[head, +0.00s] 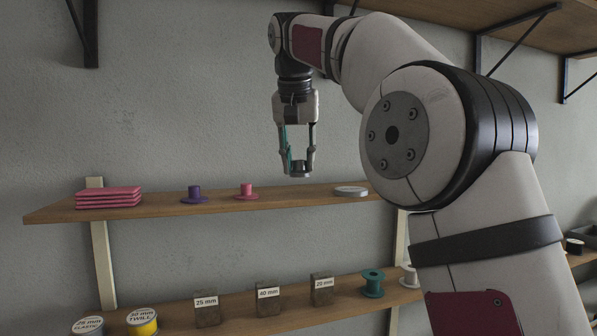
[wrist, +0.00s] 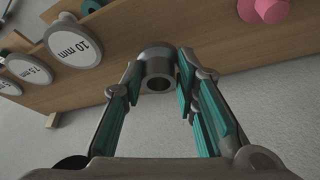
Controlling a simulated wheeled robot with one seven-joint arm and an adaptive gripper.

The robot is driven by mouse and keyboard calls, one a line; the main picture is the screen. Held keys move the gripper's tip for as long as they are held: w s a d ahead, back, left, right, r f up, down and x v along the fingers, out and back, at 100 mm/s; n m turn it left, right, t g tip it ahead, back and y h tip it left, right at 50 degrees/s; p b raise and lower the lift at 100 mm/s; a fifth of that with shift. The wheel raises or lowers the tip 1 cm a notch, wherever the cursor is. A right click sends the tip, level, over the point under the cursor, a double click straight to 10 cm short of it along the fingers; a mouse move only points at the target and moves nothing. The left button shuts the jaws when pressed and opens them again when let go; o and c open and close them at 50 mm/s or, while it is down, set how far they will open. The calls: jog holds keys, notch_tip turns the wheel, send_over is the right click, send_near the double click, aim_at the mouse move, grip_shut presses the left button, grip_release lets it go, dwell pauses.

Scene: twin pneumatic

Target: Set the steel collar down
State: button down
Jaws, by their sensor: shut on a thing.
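The steel collar (wrist: 158,67) is a short dark grey metal ring with a round bore, seen at the fingertips in the wrist view. My gripper (wrist: 160,78) is shut on it, with teal finger pads on both sides. In the head view my gripper (head: 299,165) points straight down and the collar (head: 300,171) shows small between its fingertips. The collar appears to be above the upper wooden shelf (head: 300,201), apart from it, between the pink spool and the grey disc.
On the upper shelf are stacked pink pads (head: 108,198), a purple flanged piece (head: 194,195), a pink one (head: 246,192) and a grey disc (head: 350,191). Bare shelf shows between the pink piece and disc.

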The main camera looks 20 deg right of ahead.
aim_at(297, 172)
jog(key=shift+a, duration=0.15)
notch_tip(297, 172, down, 2)
jog(key=shift+s+f+p, duration=0.1)
jog(key=shift+f+p, duration=0.1)
jog(key=shift+p, duration=0.4)
jog(key=shift+f, duration=0.6)
jog(key=shift+f, duration=0.1)
jog(key=c, duration=1.2)
grip_release()
jog(key=shift+c, duration=0.2)
